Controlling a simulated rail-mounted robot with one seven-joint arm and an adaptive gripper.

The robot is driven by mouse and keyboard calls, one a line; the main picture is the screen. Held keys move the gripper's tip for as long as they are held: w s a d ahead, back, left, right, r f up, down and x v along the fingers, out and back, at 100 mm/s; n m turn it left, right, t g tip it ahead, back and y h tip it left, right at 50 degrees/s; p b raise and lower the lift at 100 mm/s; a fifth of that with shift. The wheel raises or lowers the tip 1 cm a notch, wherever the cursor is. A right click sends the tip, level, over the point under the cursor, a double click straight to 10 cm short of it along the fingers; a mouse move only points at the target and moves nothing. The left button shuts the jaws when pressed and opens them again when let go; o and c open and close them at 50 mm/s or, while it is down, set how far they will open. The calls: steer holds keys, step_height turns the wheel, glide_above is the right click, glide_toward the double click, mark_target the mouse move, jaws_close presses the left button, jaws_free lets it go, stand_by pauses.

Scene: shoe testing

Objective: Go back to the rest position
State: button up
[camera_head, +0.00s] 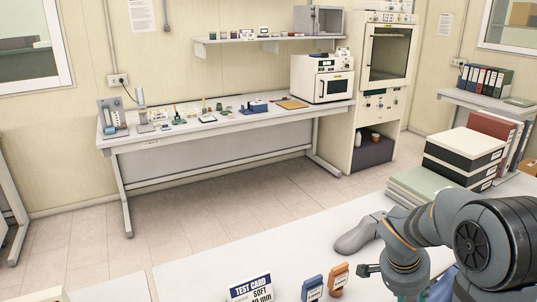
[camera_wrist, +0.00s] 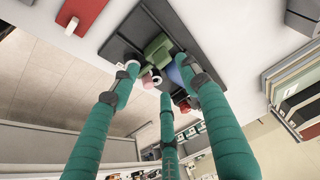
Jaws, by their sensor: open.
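My gripper (camera_wrist: 158,78) shows in the wrist view as three teal fingers, open. Behind the fingertips in the picture are a green block, a pink piece and a blue piece on a dark grey plate (camera_wrist: 117,48). I see nothing clearly held, and cannot tell how far these pieces are from the fingertips. In the head view my arm bends down at the lower right, above the near white table (camera_head: 200,268).
Left of my arm on the near table are a grey shoe form (camera_head: 360,236), an orange bottle (camera_head: 338,279), a blue bottle (camera_head: 312,288) and a test card (camera_head: 250,288). Black-and-white boxes (camera_head: 464,150) stand behind the arm. A long bench (camera_head: 225,132) lines the far wall, with open floor between.

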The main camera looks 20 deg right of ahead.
steer(key=a+n+p, duration=0.1)
steer(key=n+p, duration=0.1)
steer(key=n, duration=1)
steer(key=s+a+n+y+p, duration=0.1)
steer(key=a+n+p, duration=0.1)
steer(key=n, duration=1)
steer(key=a+n+p, duration=0.2)
steer(key=n, duration=0.9)
steer(key=shift+s+r+n+y+p, duration=0.25)
steer(key=shift+n+y+p, duration=0.15)
